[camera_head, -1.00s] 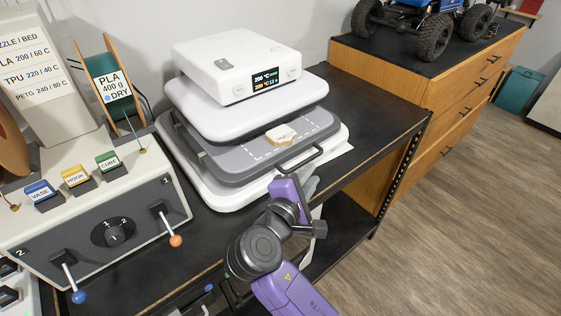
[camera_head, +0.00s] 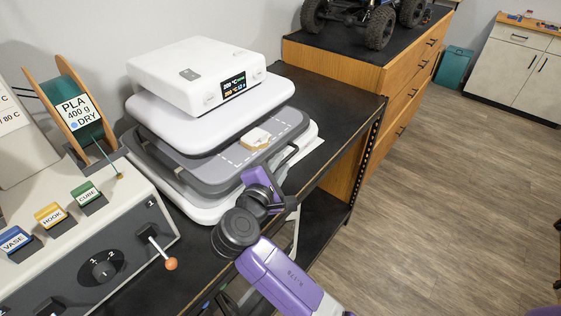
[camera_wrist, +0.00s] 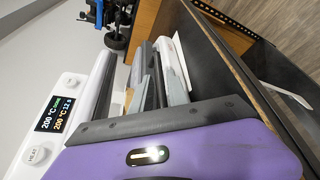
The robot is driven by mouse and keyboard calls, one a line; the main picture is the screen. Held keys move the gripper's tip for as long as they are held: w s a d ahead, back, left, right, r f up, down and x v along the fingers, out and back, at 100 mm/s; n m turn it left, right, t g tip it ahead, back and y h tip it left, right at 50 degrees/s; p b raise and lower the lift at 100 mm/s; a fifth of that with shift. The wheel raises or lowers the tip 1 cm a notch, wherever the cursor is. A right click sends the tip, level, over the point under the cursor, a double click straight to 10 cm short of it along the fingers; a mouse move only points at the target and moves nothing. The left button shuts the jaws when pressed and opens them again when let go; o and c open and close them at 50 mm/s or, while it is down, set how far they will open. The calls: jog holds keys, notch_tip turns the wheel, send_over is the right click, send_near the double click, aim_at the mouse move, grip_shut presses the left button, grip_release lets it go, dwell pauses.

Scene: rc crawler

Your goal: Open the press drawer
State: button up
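The white press (camera_head: 190,72) stands on the black bench, with a lit display on its front. Below its pale upper plate is a grey drawer (camera_head: 215,172), standing out past the plate, with white dashed lines on top. A small light-brown piece (camera_head: 255,139) lies on it. A dark bar handle (camera_head: 288,155) is at the drawer's front edge. My purple gripper (camera_head: 268,182) is beside the handle; its fingertips are mostly hidden in the head view.
A control box (camera_head: 75,245) with levers and a knob stands at left, a filament spool (camera_head: 80,105) behind it. Wooden drawers (camera_head: 370,90) bearing a crawler (camera_head: 372,20) stand behind the bench. The floor (camera_head: 450,200) at right is clear.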

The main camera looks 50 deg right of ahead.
jog(key=shift+w+d+f, duration=0.15)
jog(key=shift+d, duration=0.4)
grip_shut()
dwell(1.1)
